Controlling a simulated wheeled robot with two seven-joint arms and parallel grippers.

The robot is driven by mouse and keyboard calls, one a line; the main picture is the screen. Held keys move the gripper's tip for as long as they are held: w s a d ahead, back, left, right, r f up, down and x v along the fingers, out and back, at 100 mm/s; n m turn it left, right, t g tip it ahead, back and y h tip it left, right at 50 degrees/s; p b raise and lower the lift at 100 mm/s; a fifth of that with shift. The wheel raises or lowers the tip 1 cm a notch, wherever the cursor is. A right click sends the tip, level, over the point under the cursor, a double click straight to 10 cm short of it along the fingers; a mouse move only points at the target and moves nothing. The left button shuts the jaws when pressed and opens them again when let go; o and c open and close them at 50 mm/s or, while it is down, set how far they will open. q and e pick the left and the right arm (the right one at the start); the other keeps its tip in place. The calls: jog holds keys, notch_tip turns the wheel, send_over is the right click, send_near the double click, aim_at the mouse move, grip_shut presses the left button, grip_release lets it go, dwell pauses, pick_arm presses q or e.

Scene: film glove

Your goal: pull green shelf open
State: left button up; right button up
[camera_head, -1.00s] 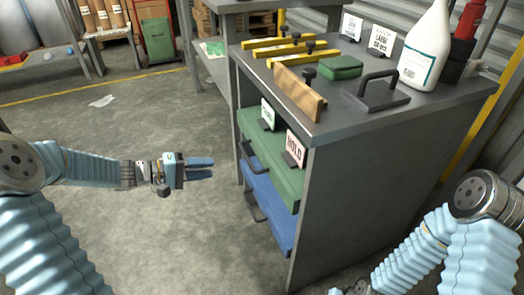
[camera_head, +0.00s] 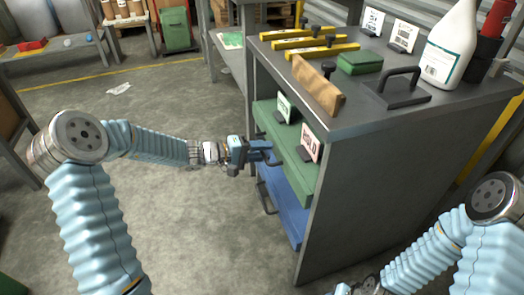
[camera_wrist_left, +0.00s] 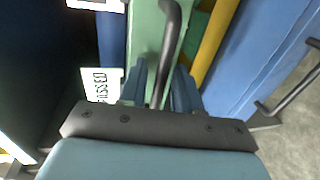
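The green shelf (camera_head: 276,143) is a drawer-like unit in the upper part of the grey cabinet, with a dark bar handle on its front. My left gripper (camera_head: 269,154) is at this front, level with the handle. In the left wrist view the dark handle (camera_wrist_left: 171,35) runs between the two blue fingers of the left gripper (camera_wrist_left: 163,88). The fingers stand apart on either side of it, and a firm grip is not visible. The green front (camera_wrist_left: 146,30) shows behind the handle.
A blue drawer (camera_head: 283,209) with its own handle lies below the green one. Two sign cards (camera_head: 310,143) stand at the green unit. The cabinet top (camera_head: 370,115) holds yellow clamps, a wooden block and a white bottle (camera_head: 448,45). The floor at left is open.

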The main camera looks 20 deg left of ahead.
pick_arm(q)
grip_shut()
dwell(0.3)
